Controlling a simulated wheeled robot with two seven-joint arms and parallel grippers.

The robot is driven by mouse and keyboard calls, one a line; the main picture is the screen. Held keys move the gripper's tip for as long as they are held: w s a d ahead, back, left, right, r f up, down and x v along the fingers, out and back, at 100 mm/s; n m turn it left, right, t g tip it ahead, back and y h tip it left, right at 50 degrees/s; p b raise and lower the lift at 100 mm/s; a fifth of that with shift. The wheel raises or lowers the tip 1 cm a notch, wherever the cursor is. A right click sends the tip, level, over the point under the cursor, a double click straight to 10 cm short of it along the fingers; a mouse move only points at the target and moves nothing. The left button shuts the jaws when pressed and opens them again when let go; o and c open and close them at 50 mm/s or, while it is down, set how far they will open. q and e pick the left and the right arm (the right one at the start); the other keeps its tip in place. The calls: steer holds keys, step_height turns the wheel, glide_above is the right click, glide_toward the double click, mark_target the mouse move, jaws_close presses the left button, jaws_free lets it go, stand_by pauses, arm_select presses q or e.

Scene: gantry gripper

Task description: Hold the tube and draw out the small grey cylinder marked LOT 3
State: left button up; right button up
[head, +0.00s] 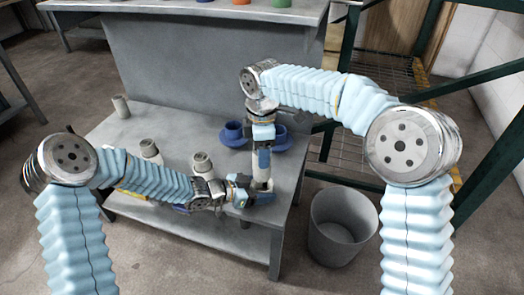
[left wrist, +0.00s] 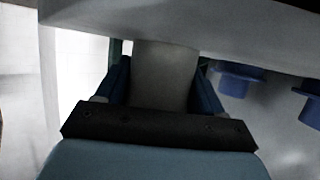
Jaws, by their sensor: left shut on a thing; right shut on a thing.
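A pale grey tube (head: 262,182) stands upright near the right end of the grey table. My left gripper (head: 246,190) is shut on it from the left, low on its side. In the left wrist view the tube (left wrist: 165,75) fills the space between the two blue fingers of the left gripper (left wrist: 163,90). My right gripper (head: 264,158) points down from above and is shut at the top of the tube. The small grey cylinder is hidden by its fingers there, and no LOT 3 marking is readable.
Other pale containers stand on the table (head: 180,122): one at the back left (head: 120,106), one behind my left arm (head: 149,148), one nearer the middle (head: 202,163). Blue cups on saucers (head: 233,134) stand behind the tube. A grey bin (head: 338,235) is on the floor at right.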

steer(key=shift+r, duration=0.2)
steer(key=shift+r, duration=1.35)
arm_select(q)
steer(key=o, duration=1.1)
